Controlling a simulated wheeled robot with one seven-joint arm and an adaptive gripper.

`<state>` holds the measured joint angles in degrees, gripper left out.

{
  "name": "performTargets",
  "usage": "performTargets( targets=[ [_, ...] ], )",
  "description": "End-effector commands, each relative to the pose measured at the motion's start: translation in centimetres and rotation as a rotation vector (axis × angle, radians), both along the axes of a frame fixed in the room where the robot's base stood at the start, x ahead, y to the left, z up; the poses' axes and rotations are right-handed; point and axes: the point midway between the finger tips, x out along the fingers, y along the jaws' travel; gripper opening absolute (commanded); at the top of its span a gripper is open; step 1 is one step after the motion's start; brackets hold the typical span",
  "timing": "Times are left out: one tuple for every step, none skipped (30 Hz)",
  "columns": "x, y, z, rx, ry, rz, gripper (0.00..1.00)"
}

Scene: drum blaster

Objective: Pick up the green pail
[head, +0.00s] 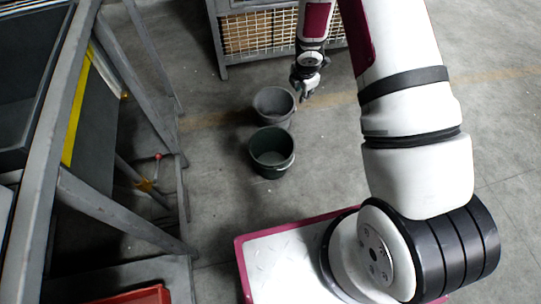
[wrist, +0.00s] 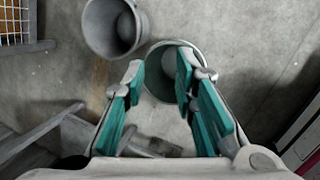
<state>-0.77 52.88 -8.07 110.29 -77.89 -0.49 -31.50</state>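The green pail (head: 271,158) is dark green and stands upright and open-topped on the concrete floor in the head view. In the wrist view the pail (wrist: 164,92) lies beyond my fingertips, with its rim partly hidden by the right fingers. My gripper (head: 303,93) is up and to the right of the green pail in the head view, close to the grey pail's right side. In the wrist view my gripper (wrist: 161,74) has its teal-padded fingers spread wide with nothing held between them. Whether the fingers touch the pail cannot be told.
A grey pail (head: 272,105) stands directly behind the green one, close to it. A grey metal frame (head: 125,215) runs along the left. A mesh crate (head: 259,36) stands at the back.

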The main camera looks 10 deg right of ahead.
Motion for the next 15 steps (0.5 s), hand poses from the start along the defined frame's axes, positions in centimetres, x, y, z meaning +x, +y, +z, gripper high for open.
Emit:
performTargets(
  targets=[
    [-0.8, 0.4, -4.8, 0.007, 0.046, 0.07, 0.26],
    [-1.3, 0.7, -6.8, 0.013, 0.069, 0.114, 0.26],
    [-2.0, 1.1, -9.4, 0.024, 0.099, 0.168, 0.26],
    [-2.6, 1.4, -11.2, 0.032, 0.12, 0.207, 0.26],
    [-3.1, 1.6, -12.8, 0.039, 0.139, 0.244, 0.26],
    [-3.9, 1.9, -14.7, 0.05, 0.162, 0.285, 0.26],
    [-4.5, 2.1, -16.0, 0.057, 0.178, 0.314, 0.26],
    [-5.0, 2.3, -17.1, 0.065, 0.191, 0.341, 0.26],
    [-5.6, 2.5, -18.3, 0.072, 0.207, 0.368, 0.26],
    [-6.0, 2.6, -19.1, 0.079, 0.218, 0.386, 0.26],
    [-6.3, 2.7, -19.6, 0.084, 0.225, 0.4, 0.26],
    [-6.7, 2.8, -20.3, 0.088, 0.234, 0.416, 0.26],
    [-6.9, 2.9, -20.7, 0.09, 0.238, 0.425, 0.26],
    [-7.0, 2.9, -21.0, 0.092, 0.241, 0.431, 0.26],
    [-7.1, 3.0, -21.6, 0.095, 0.245, 0.437, 0.26]
  ],
)
